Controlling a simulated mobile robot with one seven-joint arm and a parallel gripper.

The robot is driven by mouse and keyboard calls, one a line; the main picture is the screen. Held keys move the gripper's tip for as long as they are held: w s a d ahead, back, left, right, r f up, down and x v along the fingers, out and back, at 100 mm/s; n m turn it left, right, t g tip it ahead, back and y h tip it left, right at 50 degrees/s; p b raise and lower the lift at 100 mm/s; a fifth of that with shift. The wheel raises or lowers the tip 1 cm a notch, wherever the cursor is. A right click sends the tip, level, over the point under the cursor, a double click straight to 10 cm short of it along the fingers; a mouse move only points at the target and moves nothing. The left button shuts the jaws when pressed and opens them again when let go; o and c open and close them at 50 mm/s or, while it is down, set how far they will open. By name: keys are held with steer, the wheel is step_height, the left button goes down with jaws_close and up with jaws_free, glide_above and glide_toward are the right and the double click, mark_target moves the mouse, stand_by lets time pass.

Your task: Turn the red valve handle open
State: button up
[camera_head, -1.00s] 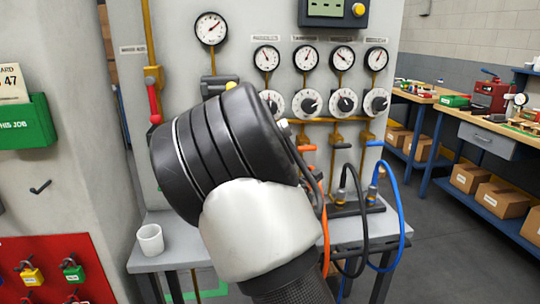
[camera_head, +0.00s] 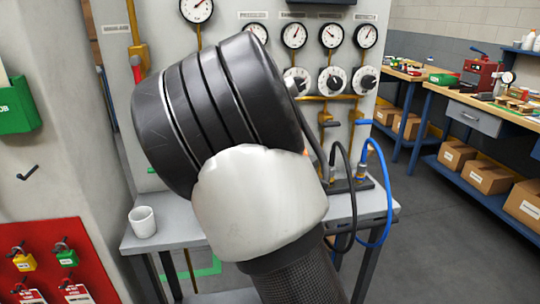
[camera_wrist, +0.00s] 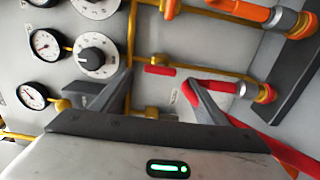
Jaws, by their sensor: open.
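A small red valve handle (camera_wrist: 160,70) shows in the wrist view, between and beyond my fingertips. It appears to lie roughly along its yellow pipe, while the orange handle (camera_wrist: 170,8) above it stands across its own pipe. My gripper (camera_wrist: 160,88) is open, its two dark fingers apart and nothing held between them. I cannot tell whether the fingers are level with the handle in depth. In the head view my wrist hides this handle and the gripper.
A red hose (camera_wrist: 285,150) and its connector (camera_wrist: 265,92) are close to my right finger. Dials (camera_wrist: 97,55) are at the left. A second red handle (camera_head: 137,72) is on the panel's left pipe. A white cup (camera_head: 143,222) stands on the bench.

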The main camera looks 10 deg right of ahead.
steer(key=s+b, duration=0.4)
steer(key=s, duration=0.9)
